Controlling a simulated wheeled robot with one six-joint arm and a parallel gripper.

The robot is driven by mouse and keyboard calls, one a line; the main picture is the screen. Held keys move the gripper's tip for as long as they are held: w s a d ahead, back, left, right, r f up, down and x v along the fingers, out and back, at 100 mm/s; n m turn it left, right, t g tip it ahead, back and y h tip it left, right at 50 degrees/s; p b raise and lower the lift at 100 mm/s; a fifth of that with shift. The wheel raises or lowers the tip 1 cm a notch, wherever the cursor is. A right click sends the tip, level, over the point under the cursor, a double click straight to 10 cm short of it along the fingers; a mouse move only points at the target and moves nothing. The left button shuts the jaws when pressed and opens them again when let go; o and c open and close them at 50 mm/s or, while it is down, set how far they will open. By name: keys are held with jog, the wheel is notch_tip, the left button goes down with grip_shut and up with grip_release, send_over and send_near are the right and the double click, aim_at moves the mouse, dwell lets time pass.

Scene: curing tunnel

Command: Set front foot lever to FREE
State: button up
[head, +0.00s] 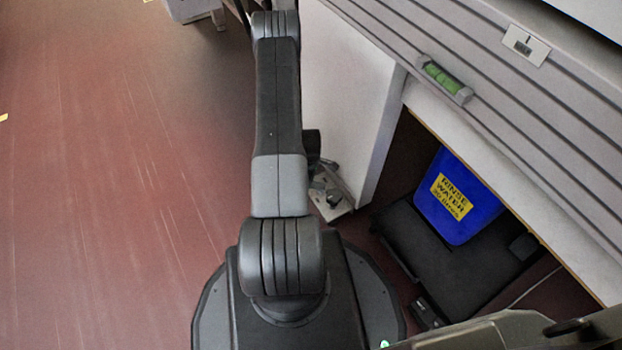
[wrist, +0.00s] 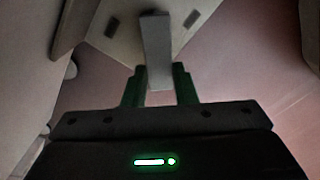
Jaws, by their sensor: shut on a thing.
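A pale grey lever (wrist: 157,45) stands out from a light plate (wrist: 118,30) in the wrist view. My gripper (wrist: 158,74) has its two green-edged fingers on either side of the lever's near end and is shut on it. In the head view, a small metal foot assembly (head: 331,198) sits low at the bottom of the white panel, partly behind my arm. My gripper is hidden there by the arm. No FREE marking can be read in either view, so the lever's setting cannot be told.
A blue rinse water container (head: 459,198) stands on a black platform (head: 400,238) under the grey slatted bench side. A spirit level (head: 445,82) is fixed to that side. The white panel (head: 345,100) stands close right of my arm. Red floor (head: 110,200) on the left is clear.

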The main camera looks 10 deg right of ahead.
jog(key=n, duration=0.1)
jog(key=s+n+b, duration=0.1)
jog(key=n, duration=0.2)
jog(key=shift+s+a+n, duration=0.25)
jog(key=shift+s+n, duration=0.05)
jog(key=shift+s, duration=0.05)
jog(key=shift+s+d+n+b, duration=0.1)
jog(key=shift+s+n+b, duration=0.35)
jog(key=shift+n, duration=0.85)
jog(key=shift+s+n+b, duration=0.25)
jog(key=shift+s+n, duration=0.3)
jog(key=shift+n, duration=0.75)
jog(key=o, duration=1)
notch_tip(320, 180, up, 14)
jog(key=p, duration=0.5)
jog(key=shift+f, duration=0.1)
